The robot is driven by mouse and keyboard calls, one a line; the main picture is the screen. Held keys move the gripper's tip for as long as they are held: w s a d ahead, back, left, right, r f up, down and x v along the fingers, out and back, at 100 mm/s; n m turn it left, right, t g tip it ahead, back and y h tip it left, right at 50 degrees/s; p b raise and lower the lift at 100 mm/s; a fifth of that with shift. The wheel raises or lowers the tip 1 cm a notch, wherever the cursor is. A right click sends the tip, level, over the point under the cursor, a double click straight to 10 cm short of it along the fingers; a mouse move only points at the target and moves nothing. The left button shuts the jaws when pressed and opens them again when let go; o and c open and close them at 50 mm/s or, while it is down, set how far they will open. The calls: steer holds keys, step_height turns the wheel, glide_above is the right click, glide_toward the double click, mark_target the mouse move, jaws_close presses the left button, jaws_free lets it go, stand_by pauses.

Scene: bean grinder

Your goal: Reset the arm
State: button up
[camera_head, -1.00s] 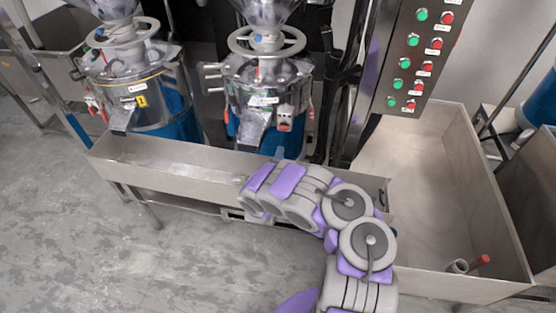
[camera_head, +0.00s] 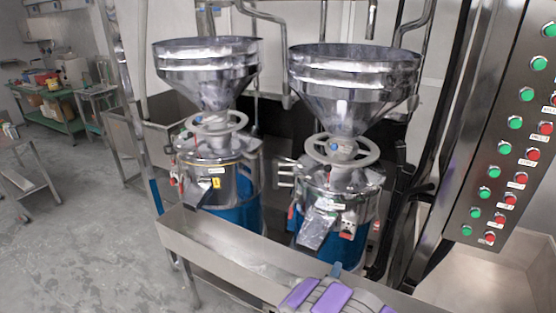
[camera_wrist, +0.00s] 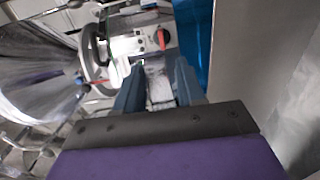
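My arm (camera_head: 330,296) shows only as a grey and purple part at the bottom edge of the head view, in front of the steel trough (camera_head: 225,243). In the wrist view my gripper (camera_wrist: 158,72) has its two blue-grey fingers apart, with a gap between them. I see nothing held in the gap. Behind the fingers is the front of a grinder with a red knob (camera_wrist: 163,39) and a metal chute. Most of my arm is out of the head view.
Two bean grinders with steel funnel hoppers (camera_head: 208,72) (camera_head: 352,85) stand behind the trough. A panel of green and red buttons (camera_head: 505,150) rises at the right, above a steel bin (camera_head: 480,278). Open floor (camera_head: 75,250) lies at the left.

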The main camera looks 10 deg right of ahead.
steer(key=s+d+r+m+g+h, duration=0.4)
steer(key=d+r, duration=0.4)
steer(key=r, duration=0.4)
steer(key=s+d+r+m+g+h, duration=0.1)
steer(key=s+d+r+g+h, duration=0.2)
steer(key=d+r+h, duration=0.6)
steer(key=s+d+r+m+g+y, duration=0.2)
steer(key=s+r+m+g+y, duration=0.2)
steer(key=s+r+m+g, duration=0.7)
steer(key=s+a+r+g+y, duration=0.2)
steer(key=s+a+y, duration=0.2)
steer(key=s, duration=0.7)
steer(key=s+a+r+g+y, duration=0.2)
steer(key=s+a+y, duration=0.2)
steer(key=s, duration=0.6)
steer(key=s+a+f+n+t+y, duration=0.1)
steer(key=s+a+y, duration=0.1)
steer(key=a, duration=0.6)
steer(key=s+a+f+n+t+y, duration=0.2)
steer(key=a+y, duration=0.3)
steer(key=a, duration=0.4)
steer(key=s+a+f+n+t+y, duration=0.2)
steer(key=s+a+y, duration=0.2)
steer(key=a, duration=0.5)
steer(key=shift+s, duration=0.25)
